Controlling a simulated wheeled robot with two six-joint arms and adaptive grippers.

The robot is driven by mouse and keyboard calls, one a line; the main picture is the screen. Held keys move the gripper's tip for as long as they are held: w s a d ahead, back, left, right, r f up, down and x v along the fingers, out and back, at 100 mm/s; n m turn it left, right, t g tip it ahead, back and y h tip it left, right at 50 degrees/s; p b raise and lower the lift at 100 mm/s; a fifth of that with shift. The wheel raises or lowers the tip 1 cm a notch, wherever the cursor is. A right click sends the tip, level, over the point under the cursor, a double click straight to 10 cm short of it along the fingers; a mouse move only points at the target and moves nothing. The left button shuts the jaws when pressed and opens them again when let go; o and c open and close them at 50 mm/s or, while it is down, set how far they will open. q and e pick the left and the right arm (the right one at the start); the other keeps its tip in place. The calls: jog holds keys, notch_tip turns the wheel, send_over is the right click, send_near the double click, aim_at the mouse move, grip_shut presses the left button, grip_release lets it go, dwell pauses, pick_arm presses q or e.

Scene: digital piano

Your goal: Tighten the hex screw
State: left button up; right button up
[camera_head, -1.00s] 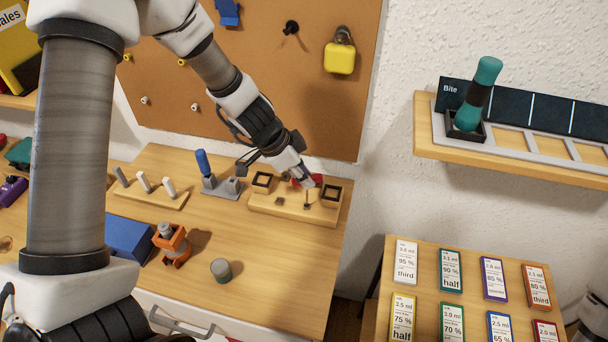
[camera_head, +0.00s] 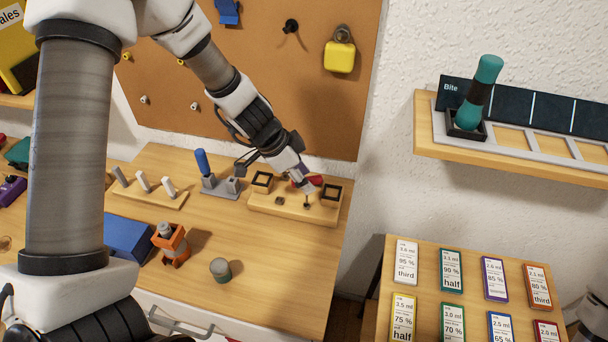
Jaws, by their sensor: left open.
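A pale wooden block (camera_head: 288,207) lies on the wooden table, with two dark square frames on top, one toward each end. Two small dark pieces stand between the frames; the right one (camera_head: 307,204) looks like the hex screw, but it is too small to be sure. My left gripper (camera_head: 303,183) reaches down from the upper left and is open, its tip just above the block near that right piece. A red thing (camera_head: 315,181) shows partly behind the gripper; I cannot tell whether they touch. My right gripper is not in view.
On the table are a grey stand with a blue-handled tool (camera_head: 203,163), a peg board (camera_head: 148,188), an orange holder (camera_head: 172,244), a grey-green cylinder (camera_head: 220,269) and a blue box (camera_head: 128,236). A shelf (camera_head: 510,166) and a card table (camera_head: 465,262) are at right.

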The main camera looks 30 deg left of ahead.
pick_arm(q)
jog(key=shift+p+v, duration=2.15)
jog(key=shift+v, duration=0.25)
